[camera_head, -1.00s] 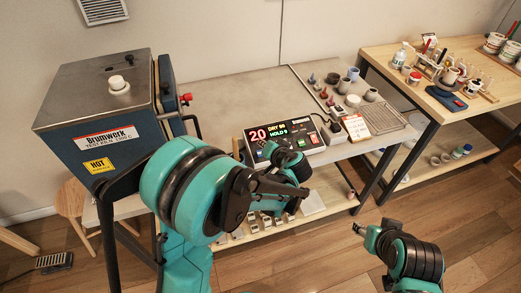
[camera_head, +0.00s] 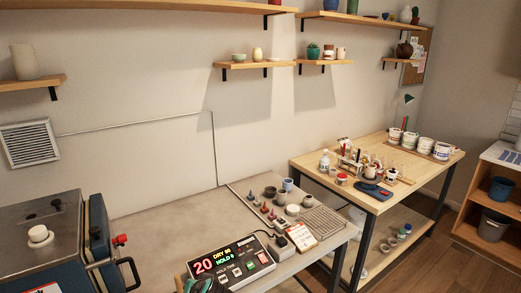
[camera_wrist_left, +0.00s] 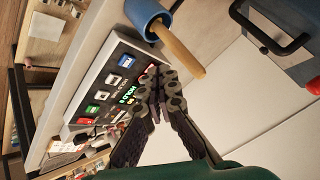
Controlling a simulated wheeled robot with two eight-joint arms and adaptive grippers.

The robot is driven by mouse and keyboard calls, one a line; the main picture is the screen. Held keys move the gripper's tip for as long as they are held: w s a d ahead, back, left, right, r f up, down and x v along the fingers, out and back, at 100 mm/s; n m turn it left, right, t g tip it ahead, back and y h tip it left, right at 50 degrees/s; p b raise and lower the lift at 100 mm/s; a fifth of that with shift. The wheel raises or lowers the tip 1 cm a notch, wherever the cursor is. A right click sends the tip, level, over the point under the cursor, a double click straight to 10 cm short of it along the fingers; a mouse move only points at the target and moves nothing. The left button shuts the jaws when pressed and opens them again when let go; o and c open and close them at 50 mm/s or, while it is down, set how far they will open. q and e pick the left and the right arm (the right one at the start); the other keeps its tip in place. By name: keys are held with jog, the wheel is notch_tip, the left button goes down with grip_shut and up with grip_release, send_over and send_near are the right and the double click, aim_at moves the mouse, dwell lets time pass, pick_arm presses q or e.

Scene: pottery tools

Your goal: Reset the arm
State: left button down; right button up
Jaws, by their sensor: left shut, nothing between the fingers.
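My left gripper (camera_wrist_left: 155,95) shows in the left wrist view with its dark linked fingers together and nothing between them. It is near the control box (camera_wrist_left: 118,78) with lit buttons; I cannot tell the exact gap. The same control box (camera_head: 230,264) shows low in the head view, reading 20, DRY and HOLD. A teal piece of my arm (camera_head: 199,286) just shows at the bottom edge in front of it. My right gripper is out of view.
The blue kiln (camera_head: 42,240) with a black handle stands at the lower left. A blue piece with a wooden stick (camera_wrist_left: 182,48) is near my left fingers. Small pots and a wire rack (camera_head: 325,219) are on the grey table. A wooden bench (camera_head: 440,168) stands at right.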

pick_arm(q)
jog(key=s+d+r+h, duration=0.1)
jog(key=s+h, duration=0.4)
jog(key=s, duration=1.2)
jog(key=shift+d+r+n+g, duration=0.15)
jog(key=shift+d+n+g, duration=0.15)
jog(key=shift+d+n, duration=0.1)
